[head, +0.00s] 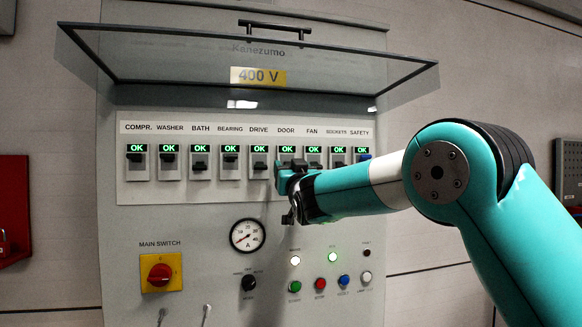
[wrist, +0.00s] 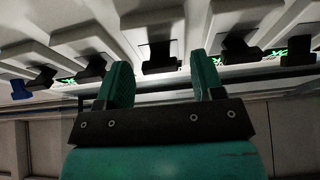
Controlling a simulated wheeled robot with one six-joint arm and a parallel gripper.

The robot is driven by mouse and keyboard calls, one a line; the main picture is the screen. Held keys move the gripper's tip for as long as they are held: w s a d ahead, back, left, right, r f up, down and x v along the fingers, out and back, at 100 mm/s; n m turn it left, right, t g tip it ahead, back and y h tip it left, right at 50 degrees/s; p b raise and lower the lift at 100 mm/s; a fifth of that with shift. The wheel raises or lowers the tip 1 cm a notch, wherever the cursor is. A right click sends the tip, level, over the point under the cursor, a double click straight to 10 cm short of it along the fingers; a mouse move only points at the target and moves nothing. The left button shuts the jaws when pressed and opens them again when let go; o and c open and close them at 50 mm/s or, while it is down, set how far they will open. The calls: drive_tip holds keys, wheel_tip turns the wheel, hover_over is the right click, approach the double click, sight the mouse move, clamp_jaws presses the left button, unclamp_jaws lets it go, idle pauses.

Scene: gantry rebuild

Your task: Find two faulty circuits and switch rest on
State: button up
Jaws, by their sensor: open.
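In the head view a grey cabinet panel (head: 150,190) carries a row of labelled breakers, from COMPR. (head: 136,158) to SAFETY, which has a blue lever (head: 365,157). The displays I can read show green OK. The BATH lever (head: 199,166) and DRIVE lever (head: 260,166) look lower than the WASHER lever (head: 168,158). My gripper (head: 285,176) is at the DOOR breaker and hides its lower part. In the wrist view my open gripper (wrist: 162,82) has its fingers either side of a black lever (wrist: 160,58); contact cannot be told.
A clear cover (head: 250,60) is raised above the breakers. Below are an ammeter (head: 247,235), a red main switch (head: 160,273), a selector knob (head: 248,283), lit white (head: 295,260) and green (head: 332,257) lamps, and several buttons. A red box (head: 14,210) is at left.

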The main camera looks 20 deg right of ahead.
drive_tip(key=c, duration=0.9)
drive_tip(key=shift+c, duration=0.2)
